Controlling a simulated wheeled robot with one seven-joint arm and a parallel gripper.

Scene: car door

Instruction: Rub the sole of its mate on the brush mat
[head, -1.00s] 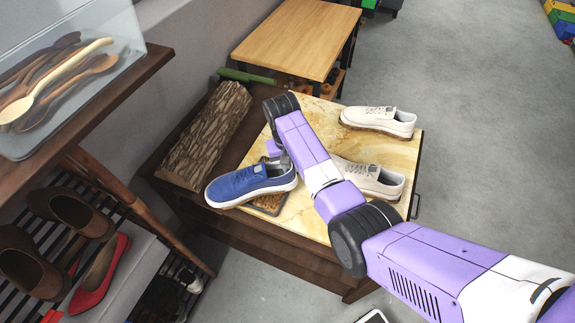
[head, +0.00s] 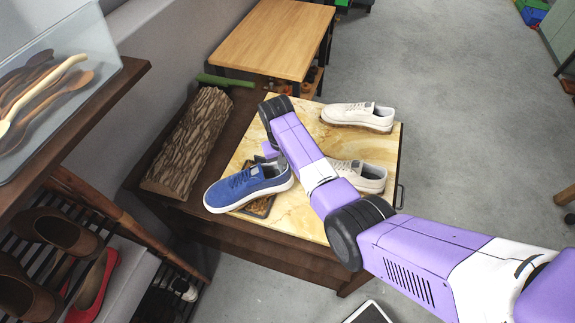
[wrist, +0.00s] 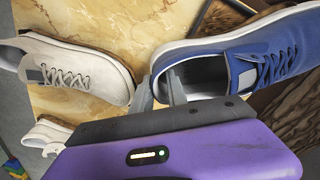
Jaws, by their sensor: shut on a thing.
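My gripper (wrist: 160,92) is shut on the heel of a blue canvas shoe (head: 246,187), one finger inside the opening and one outside. The shoe has a white sole and its toe points left; it also shows in the wrist view (wrist: 240,55). The dark-framed brush mat (head: 262,206) is partly hidden beneath the shoe, so I cannot tell whether the sole touches it. Part of the mat also shows in the wrist view (wrist: 222,16). Two off-white shoes stand on the yellow marbled top, a farther one (head: 358,116) and a nearer one (head: 366,177) partly behind my arm.
A bark-covered log (head: 188,140) lies left of the marbled top (head: 300,217). A glass case of wooden spoons (head: 60,70) and a shoe rack (head: 65,235) stand at the left. A wooden table (head: 275,38) is behind. Grey floor is free at right.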

